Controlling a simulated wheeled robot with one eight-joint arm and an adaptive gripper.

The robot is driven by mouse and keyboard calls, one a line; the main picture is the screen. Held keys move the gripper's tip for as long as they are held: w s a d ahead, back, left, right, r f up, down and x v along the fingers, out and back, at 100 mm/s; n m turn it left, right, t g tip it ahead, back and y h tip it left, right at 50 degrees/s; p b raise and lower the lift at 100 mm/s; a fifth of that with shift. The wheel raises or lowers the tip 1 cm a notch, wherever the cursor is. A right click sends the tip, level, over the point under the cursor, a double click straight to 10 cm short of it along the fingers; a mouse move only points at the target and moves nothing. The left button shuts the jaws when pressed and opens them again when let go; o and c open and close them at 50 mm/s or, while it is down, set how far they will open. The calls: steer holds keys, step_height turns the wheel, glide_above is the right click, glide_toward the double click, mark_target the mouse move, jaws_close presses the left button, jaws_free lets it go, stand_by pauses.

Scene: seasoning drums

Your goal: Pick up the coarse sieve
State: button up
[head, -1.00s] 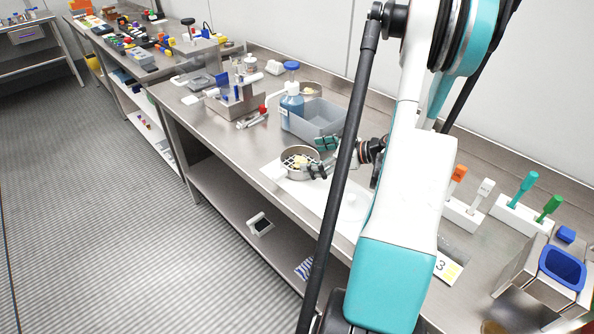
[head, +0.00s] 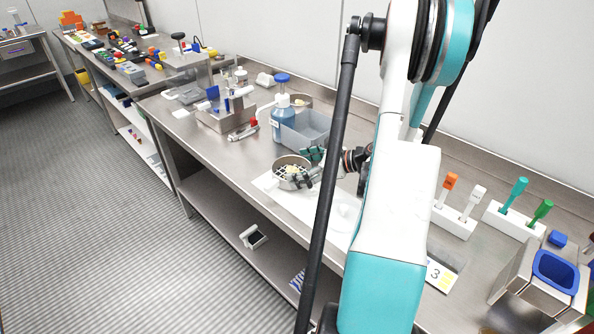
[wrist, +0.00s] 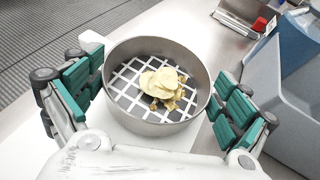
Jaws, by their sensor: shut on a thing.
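The coarse sieve is a round steel ring with a wide white-grid mesh (wrist: 122,88). A small heap of pale yellow chips (wrist: 163,83) lies on the mesh, right of its middle. My gripper (wrist: 157,106) has one green-padded finger on each side of the ring and is shut on it. In the head view the sieve (head: 281,164) is over the left end of a white sheet on the bench, with my gripper (head: 306,168) at its right side. I cannot tell whether it touches the sheet.
A grey bin (head: 309,129) and a blue-capped bottle (head: 283,115) stand just behind the sieve. A steel rack (head: 222,118) is farther left. Coloured-handled tools (head: 516,193) stand in holders at right. The white sheet (head: 317,208) is mostly clear in front.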

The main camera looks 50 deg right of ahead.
step_height(320, 180, up, 19)
steer(key=p, duration=0.6)
steer(key=shift+r+p, duration=0.2)
steer(key=shift+p, duration=0.1)
steer(key=shift+a, duration=0.1)
